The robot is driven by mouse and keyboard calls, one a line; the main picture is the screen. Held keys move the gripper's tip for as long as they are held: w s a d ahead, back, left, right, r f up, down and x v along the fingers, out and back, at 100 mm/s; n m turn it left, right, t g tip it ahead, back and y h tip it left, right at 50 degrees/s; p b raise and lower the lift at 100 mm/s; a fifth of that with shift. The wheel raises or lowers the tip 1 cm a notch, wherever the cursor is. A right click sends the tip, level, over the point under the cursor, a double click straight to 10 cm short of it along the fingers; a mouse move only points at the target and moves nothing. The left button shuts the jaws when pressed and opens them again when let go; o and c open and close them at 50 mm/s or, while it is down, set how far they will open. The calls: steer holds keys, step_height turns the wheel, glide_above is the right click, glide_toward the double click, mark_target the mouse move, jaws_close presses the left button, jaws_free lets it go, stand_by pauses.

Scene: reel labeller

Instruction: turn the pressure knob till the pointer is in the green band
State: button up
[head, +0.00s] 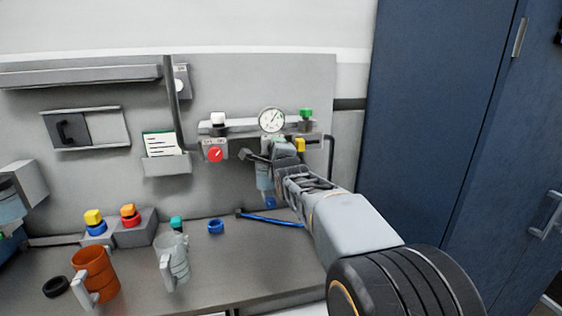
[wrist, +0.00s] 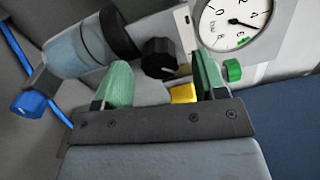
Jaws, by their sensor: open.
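The round white pressure gauge (head: 271,120) sits on the pipe on the back panel. It also shows in the wrist view (wrist: 228,34), cut by the top edge. Its dark pointer slants right and slightly down, and a small green mark lies below the pointer; the pointer looks off it. A black ribbed knob (wrist: 160,58) on the regulator below the gauge shows between my gripper's (wrist: 163,80) two green fingertips. The jaws are open with gaps beside the knob.
A clear regulator bowl (wrist: 70,52) with a blue end hangs beside the knob. A yellow knob (head: 299,145), a green knob (head: 306,114) and a red dial (head: 215,154) are close by. Mugs, a blue ring (head: 215,226) and a blue-handled tool (head: 272,220) lie on the bench.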

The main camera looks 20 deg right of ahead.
steer(key=s+a, duration=0.2)
steer(key=s, duration=1.1)
steer(key=shift+a+b, duration=0.3)
steer(key=shift+b, duration=0.15)
steer(key=s+f+n+g+p, duration=0.1)
steer(key=s+f+n+g, duration=0.3)
steer(key=f+n+g, duration=0.55)
steer(key=s+a+f+n+g+y+p, duration=0.3)
steer(key=s+a+f+n+g+p, duration=0.1)
steer(key=s+a+f+n, duration=0.3)
steer(key=s+a+n+p, duration=0.1)
steer(key=s+a+n, duration=0.1)
steer(key=s+n, duration=0.2)
steer(key=shift+s+a+f+n+y, duration=0.25)
steer(key=shift+s+f+n+y, duration=0.1)
steer(key=shift+n, duration=0.7)
steer(key=shift+g, duration=0.25)
stand_by(1.2)
